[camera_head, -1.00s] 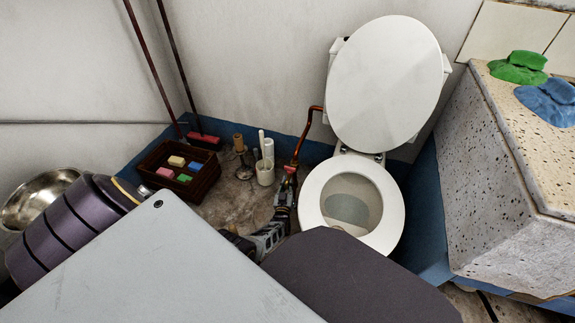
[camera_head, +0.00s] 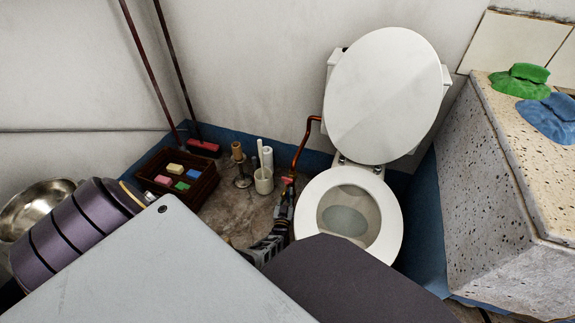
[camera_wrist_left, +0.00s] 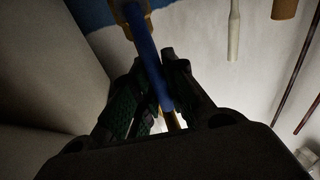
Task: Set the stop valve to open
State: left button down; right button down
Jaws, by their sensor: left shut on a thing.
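A copper pipe (camera_head: 302,148) comes down the wall left of the toilet to the stop valve, which is small and mostly hidden by my gripper in the head view. A small red patch (camera_head: 288,181) shows at the pipe's lower end. In the left wrist view the valve has a brass-coloured body (camera_wrist_left: 131,10) and a long blue lever (camera_wrist_left: 147,62) that runs down between my fingers. My left gripper (camera_head: 286,192) is beside the toilet bowl; its dark fingers (camera_wrist_left: 158,92) are shut on the blue lever. My right gripper is not in view.
The white toilet (camera_head: 309,205), its lid raised, stands close right of my left gripper. Left are a white brush holder (camera_head: 264,182), a stand with a brown roll (camera_head: 238,152) and a dark crate (camera_head: 206,184) of sponges. A speckled stone trough (camera_head: 483,190) stands at right.

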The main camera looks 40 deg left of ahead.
pick_arm(q)
jog(key=shift+d+f, duration=0.1)
jog(key=shift+d, duration=0.05)
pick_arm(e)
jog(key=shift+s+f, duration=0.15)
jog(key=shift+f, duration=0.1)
pick_arm(q)
jog(key=c, duration=1.4)
grip_release()
jog(key=shift+c, duration=0.2)
jog(key=v, duration=0.7)
jog(key=shift+s, duration=0.25)
jog(key=shift+d, duration=0.1)
jog(key=shift+m, duration=0.3)
